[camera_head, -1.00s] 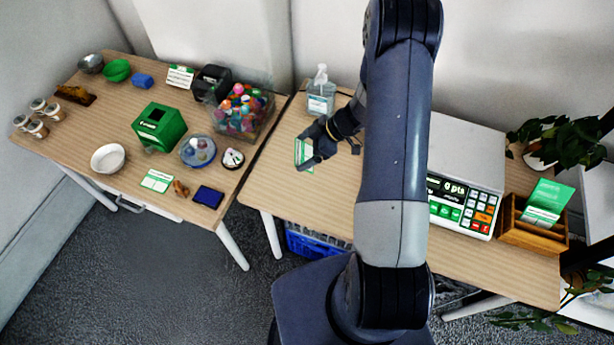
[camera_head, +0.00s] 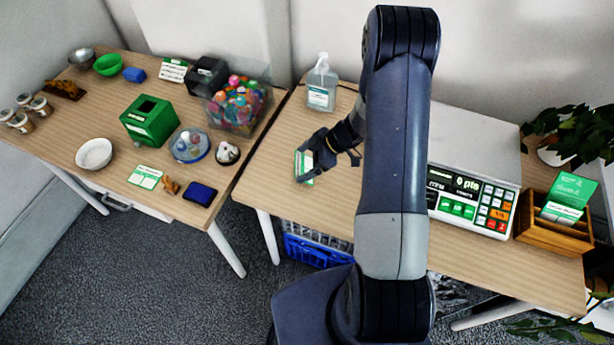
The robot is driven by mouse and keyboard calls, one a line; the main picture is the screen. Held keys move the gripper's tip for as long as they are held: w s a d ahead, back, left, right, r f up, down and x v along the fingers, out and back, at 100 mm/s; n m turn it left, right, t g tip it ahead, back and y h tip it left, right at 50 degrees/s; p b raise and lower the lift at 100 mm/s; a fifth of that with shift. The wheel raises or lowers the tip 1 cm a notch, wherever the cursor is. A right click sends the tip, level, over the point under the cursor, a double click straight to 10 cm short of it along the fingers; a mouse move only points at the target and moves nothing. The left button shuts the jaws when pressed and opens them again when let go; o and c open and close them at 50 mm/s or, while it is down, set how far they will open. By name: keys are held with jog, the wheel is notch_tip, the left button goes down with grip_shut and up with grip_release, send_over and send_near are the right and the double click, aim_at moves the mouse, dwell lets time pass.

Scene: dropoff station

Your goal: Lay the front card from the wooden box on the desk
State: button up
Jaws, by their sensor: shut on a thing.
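The wooden box (camera_head: 543,232) stands at the right end of the right desk (camera_head: 262,190), with green and white cards (camera_head: 566,200) upright in it. My gripper (camera_head: 312,163) is over the left part of this desk. It is shut on a green and white card (camera_head: 304,166), which shows at the left side of the fingers. The fingers hide part of the card. I cannot tell whether the card touches the desk top.
A sanitizer bottle (camera_head: 321,84) stands behind my gripper. A white scale with keys (camera_head: 470,200) stands left of the wooden box, and a plant (camera_head: 568,135) is behind the box. The left table (camera_head: 110,125) holds a green box (camera_head: 149,121) and a clear bin (camera_head: 238,106).

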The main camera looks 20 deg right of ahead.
jog(key=shift+f, duration=0.2)
jog(key=o, duration=0.7)
jog(key=w+a+r+p, duration=0.1)
jog(key=a+r+p, duration=0.4)
jog(key=a+p, duration=0.1)
jog(key=shift+w, duration=0.3)
jog(key=shift+r, duration=0.1)
notch_tip(320, 180, up, 8)
jog(key=a+p, duration=0.2)
jog(key=p, duration=0.3)
jog(key=shift+w+p, duration=0.35)
jog(key=shift+p, duration=0.05)
